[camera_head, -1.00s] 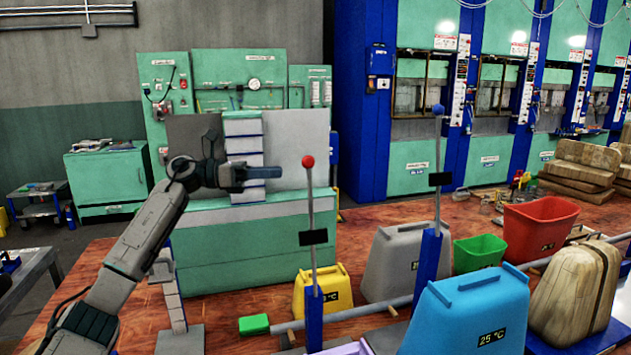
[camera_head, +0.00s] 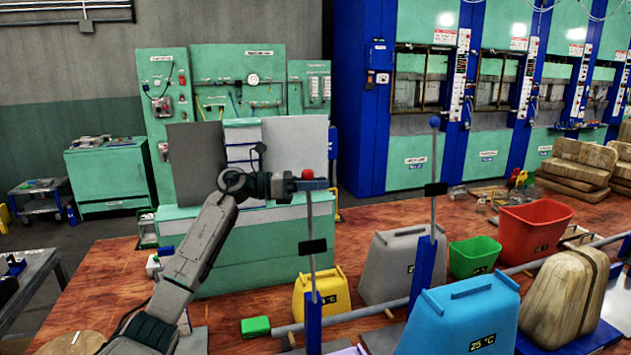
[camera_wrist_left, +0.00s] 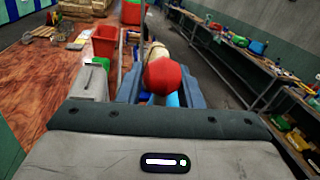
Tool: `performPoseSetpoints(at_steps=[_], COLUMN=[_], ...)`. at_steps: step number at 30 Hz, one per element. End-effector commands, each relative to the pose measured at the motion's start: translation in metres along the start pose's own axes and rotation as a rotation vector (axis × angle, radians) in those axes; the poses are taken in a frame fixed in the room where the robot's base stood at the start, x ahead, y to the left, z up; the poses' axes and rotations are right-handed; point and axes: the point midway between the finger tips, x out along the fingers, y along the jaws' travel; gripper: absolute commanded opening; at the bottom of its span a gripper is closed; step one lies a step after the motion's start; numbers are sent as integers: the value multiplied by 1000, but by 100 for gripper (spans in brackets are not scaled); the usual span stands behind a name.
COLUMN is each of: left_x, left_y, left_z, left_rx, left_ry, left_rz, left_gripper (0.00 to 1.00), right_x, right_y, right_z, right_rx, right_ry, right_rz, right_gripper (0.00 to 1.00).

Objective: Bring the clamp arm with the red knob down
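The red knob (camera_head: 308,173) tops a thin grey clamp arm (camera_head: 311,222) that stands upright on a blue post (camera_head: 313,325), with a black tag partway up. My left gripper (camera_head: 314,184) is at the knob's height, its fingers crossing the top of the rod just under the knob. In the left wrist view the red knob (camera_wrist_left: 170,77) sits between the two spread fingers of my left gripper (camera_wrist_left: 165,92). The fingers look open around it; contact cannot be made out. The rod below the knob is hidden there. My right gripper is not in view.
A second upright clamp arm with a blue knob (camera_head: 434,122) stands to the right. Yellow (camera_head: 332,290), grey (camera_head: 390,270) and blue (camera_head: 462,315) containers stand around the posts. Green (camera_head: 474,256) and red (camera_head: 536,226) bins are farther right.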

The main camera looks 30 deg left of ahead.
Motion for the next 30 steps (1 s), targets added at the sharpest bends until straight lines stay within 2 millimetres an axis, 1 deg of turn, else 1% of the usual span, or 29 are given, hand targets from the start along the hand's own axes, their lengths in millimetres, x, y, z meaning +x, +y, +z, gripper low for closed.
performPoseSetpoints(at_steps=[3, 5, 6, 8, 9, 18, 30], left_x=[0, 0, 0, 0, 0, -1, 1], left_y=[0, 0, 0, 0, 0, -1, -10], left_z=[0, 0, 0, 0, 0, 4, 6], left_rx=[0, 0, 0, 0, 0, 7, 63], left_ry=[0, 0, 0, 0, -1, -6, 2], left_rz=[0, 0, 0, 1, 1, 3, 2], left_gripper=[33, 23, 15, 3, 0, 0, 0], right_x=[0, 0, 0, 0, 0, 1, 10], right_y=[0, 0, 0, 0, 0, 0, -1], right_z=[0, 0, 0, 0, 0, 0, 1], right_rx=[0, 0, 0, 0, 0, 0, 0], right_ry=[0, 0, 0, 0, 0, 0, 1], right_rz=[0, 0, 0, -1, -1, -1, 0], right_gripper=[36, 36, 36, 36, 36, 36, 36])
